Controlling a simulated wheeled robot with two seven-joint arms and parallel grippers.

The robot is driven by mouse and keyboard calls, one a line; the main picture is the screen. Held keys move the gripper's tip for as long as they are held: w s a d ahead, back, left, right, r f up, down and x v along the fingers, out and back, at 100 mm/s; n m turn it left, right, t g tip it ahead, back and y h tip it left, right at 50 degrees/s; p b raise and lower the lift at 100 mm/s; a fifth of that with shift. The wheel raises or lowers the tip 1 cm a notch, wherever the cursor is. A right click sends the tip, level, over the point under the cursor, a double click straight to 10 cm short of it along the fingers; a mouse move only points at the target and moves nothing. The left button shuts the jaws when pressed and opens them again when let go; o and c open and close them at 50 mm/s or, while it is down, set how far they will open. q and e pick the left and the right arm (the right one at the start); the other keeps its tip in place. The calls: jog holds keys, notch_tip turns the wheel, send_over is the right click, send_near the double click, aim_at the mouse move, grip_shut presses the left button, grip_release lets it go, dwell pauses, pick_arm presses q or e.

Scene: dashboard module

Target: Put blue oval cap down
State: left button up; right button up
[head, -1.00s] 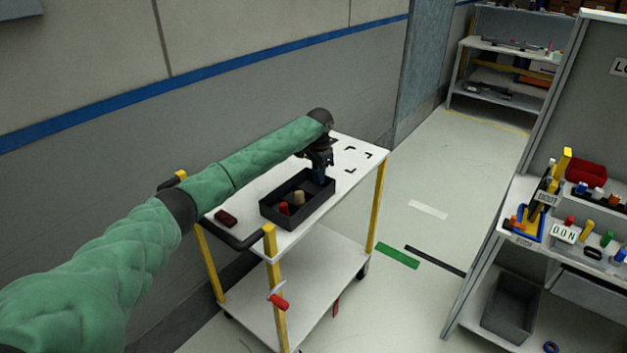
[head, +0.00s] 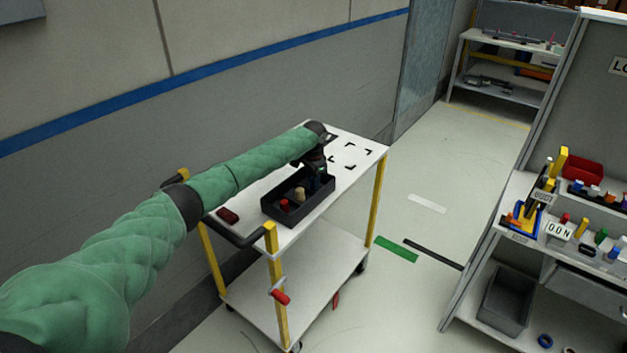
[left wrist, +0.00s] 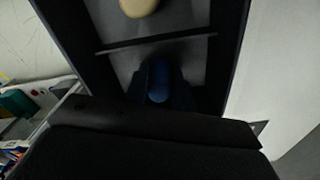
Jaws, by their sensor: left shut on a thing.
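My left gripper (head: 316,180) reaches down into the far right end of a black divided tray (head: 288,217) on the white cart. It is shut on the blue oval cap (left wrist: 158,82), which shows between the fingers in the left wrist view. The cap is low inside the end compartment, beyond a thin divider (left wrist: 160,44). I cannot tell whether it touches the tray floor. In the head view the cap is mostly hidden by the gripper and hard to make out. My right gripper is not in view.
The tray also holds a red piece (head: 285,205) and a tan piece (head: 300,193). A dark red block (head: 228,215) lies on the cart top (head: 262,190) left of the tray. Corner marks (head: 350,155) lie on clear cart top behind it. A wall runs behind the cart.

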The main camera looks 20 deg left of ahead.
pick_arm(q)
jog(key=o, duration=1)
jog(key=shift+c, duration=0.2)
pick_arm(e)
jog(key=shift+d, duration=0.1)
pick_arm(q)
jog(key=shift+r, duration=0.2)
notch_tip(320, 180, up, 11)
jog(key=b, duration=0.3)
jog(key=shift+f+b, duration=0.2)
jog(key=shift+b, duration=0.1)
jog(key=shift+r, duration=0.55)
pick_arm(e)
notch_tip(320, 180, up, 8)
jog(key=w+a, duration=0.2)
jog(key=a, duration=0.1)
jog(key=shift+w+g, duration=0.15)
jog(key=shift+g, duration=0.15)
